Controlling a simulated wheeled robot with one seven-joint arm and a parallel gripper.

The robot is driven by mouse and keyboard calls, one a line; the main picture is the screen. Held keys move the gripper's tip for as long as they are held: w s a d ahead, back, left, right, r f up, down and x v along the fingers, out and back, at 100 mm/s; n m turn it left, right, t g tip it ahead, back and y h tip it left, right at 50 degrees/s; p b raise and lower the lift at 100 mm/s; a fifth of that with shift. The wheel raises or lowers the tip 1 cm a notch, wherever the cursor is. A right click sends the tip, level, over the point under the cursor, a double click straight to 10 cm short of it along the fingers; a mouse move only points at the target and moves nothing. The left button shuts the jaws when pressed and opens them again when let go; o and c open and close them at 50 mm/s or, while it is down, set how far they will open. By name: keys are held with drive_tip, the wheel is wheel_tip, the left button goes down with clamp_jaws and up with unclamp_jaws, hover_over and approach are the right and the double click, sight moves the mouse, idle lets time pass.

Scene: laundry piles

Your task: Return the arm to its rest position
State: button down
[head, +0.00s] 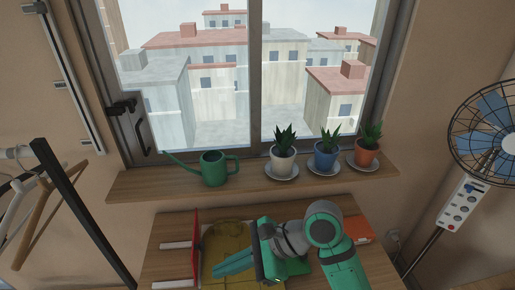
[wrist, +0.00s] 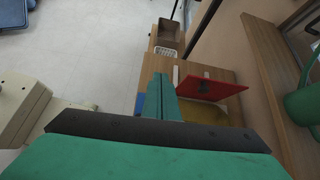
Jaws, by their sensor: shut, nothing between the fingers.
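My arm, green and grey, reaches over the wooden table (head: 170,238) below the window in the head view. My gripper (head: 218,270) points left over a yellow item (head: 228,238) and is shut with nothing in it. In the wrist view my gripper's fingers (wrist: 164,86) are together, above the table (wrist: 195,67). How high the fingers are above the yellow item is hard to tell.
A red panel (head: 196,245) stands upright left of the yellow item. An orange box (head: 358,229) lies right of my arm. A green watering can (head: 215,169) and potted plants (head: 283,165) stand on the sill (head: 150,184). A fan (head: 490,125) is at right, a clothes rack (head: 75,205) at left.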

drive_tip(key=w+a+t+y, duration=0.3)
drive_tip(key=w+a+t, duration=0.7)
drive_tip(key=t, duration=0.4)
drive_tip(key=s+d+f+t+h, duration=0.1)
drive_tip(key=s+d+f+h, duration=0.2)
drive_tip(key=s+f+h, duration=0.1)
drive_tip(key=s+d+f+t+h, duration=0.1)
drive_tip(key=s+d+f+h, duration=0.2)
drive_tip(key=f, duration=0.4)
drive_tip(key=s+d+f+n+h, duration=0.1)
drive_tip(key=s+d+f+h, duration=0.2)
drive_tip(key=s+f+h, duration=0.1)
drive_tip(key=shift+s+d+f+t+h, duration=0.1)
drive_tip(key=shift+s+f+t+h, duration=0.15)
drive_tip(key=shift+f, duration=0.25)
drive_tip(key=shift+s+f+t+h, duration=0.1)
drive_tip(key=shift+s+f+t, duration=0.05)
drive_tip(key=shift+s+f, duration=0.3)
drive_tip(key=s+d+n+h, duration=0.1)
drive_tip(key=s+d+n, duration=0.3)
drive_tip(key=s+n, duration=0.3)
drive_tip(key=s+d+f+n+h, duration=0.1)
drive_tip(key=s+d+n, duration=0.3)
drive_tip(key=s+n, duration=0.4)
drive_tip(key=s, duration=0.5)
drive_tip(key=shift+s+d+g, duration=0.2)
drive_tip(key=shift+s+g, duration=0.1)
drive_tip(key=shift+s, duration=0.05)
